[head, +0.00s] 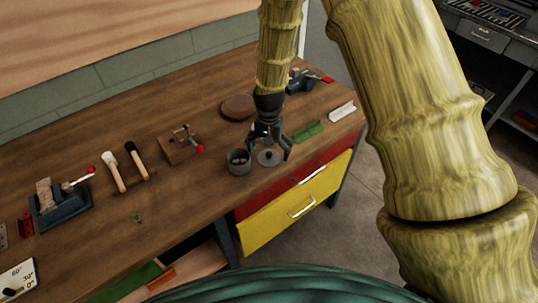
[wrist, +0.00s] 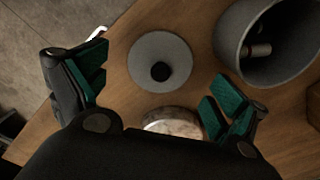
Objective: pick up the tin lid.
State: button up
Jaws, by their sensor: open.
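The tin lid (head: 268,158) is a grey disc with a dark knob in its middle. It lies flat on the wooden bench near the front edge, just right of the open tin (head: 239,162). In the wrist view the lid (wrist: 160,62) is beyond my fingertips, roughly centred between them. The tin (wrist: 268,42) is to its right and holds small cylindrical pieces. My gripper (head: 271,150) is open and empty, pointing down above the lid. Its green-padded fingers (wrist: 158,88) spread to either side, apart from the lid.
A round brown disc (head: 238,107) lies behind the gripper. A green bracket (head: 308,131) and a white angled piece (head: 342,111) lie to the right. A pale round object (wrist: 172,122) shows near the gripper's palm.

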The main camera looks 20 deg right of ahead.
jog(key=shift+f, duration=0.8)
jog(key=shift+s, duration=0.1)
grip_shut()
